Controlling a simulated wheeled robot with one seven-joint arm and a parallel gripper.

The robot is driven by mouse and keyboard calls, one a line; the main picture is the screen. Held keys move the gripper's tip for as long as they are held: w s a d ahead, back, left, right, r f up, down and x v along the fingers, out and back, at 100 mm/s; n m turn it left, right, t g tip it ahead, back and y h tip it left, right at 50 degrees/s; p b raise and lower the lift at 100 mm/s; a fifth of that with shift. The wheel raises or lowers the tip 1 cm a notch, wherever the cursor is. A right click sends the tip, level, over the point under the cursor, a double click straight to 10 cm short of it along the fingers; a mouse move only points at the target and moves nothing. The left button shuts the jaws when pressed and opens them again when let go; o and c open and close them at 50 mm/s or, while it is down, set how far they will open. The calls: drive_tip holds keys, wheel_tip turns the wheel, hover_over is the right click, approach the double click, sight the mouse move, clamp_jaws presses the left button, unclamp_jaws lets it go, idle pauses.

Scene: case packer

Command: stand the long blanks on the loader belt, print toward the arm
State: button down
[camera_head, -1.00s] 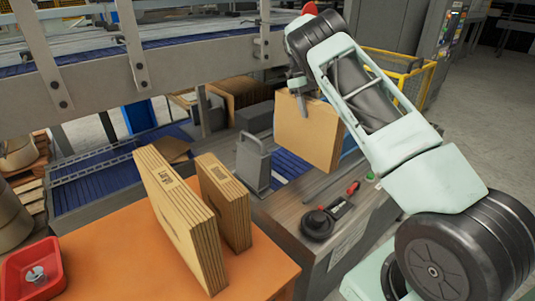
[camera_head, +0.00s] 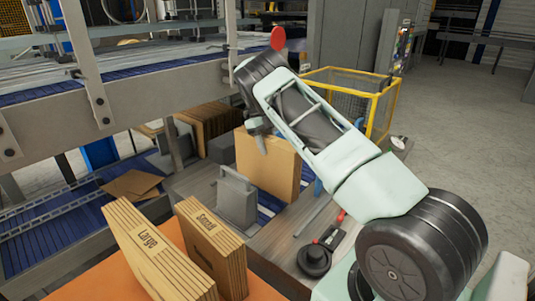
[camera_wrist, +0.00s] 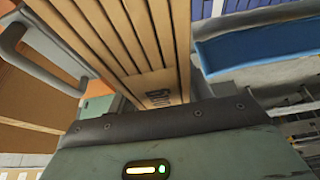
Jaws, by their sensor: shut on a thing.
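My gripper (camera_head: 256,138) is shut on a bundle of tan cardboard blanks (camera_head: 268,168), holding it upright by its top edge. The bundle is over the blue loader belt (camera_head: 267,202); whether it touches the belt cannot be told. In the wrist view, the held bundle (camera_wrist: 145,45) shows its layered edges and a small dark print close to my gripper (camera_wrist: 160,112). Two other bundles stand on the orange table: one printed "Large" (camera_head: 150,250) and one printed "Small" (camera_head: 212,248), with their print toward the camera. The held bundle's label is not readable.
A grey bracket with a handle (camera_head: 237,200) stands left of the held bundle. A black round item (camera_head: 314,260) lies on the metal bench at front right. More cardboard (camera_head: 208,122) stands behind, and a flat piece (camera_head: 132,185) lies at left. A yellow cage (camera_head: 350,90) is beyond.

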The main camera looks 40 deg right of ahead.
drive_tip(key=shift+f+p, duration=0.45)
drive_tip(key=shift+f, duration=1.3)
drive_tip(key=shift+f, duration=0.2)
drive_tip(key=c, duration=0.6)
unclamp_jaws()
drive_tip(key=b+v, duration=0.1)
drive_tip(key=v, duration=0.9)
drive_tip(key=shift+p+v, duration=0.3)
drive_tip(key=shift+v, duration=0.85)
drive_tip(key=shift+r, duration=0.1)
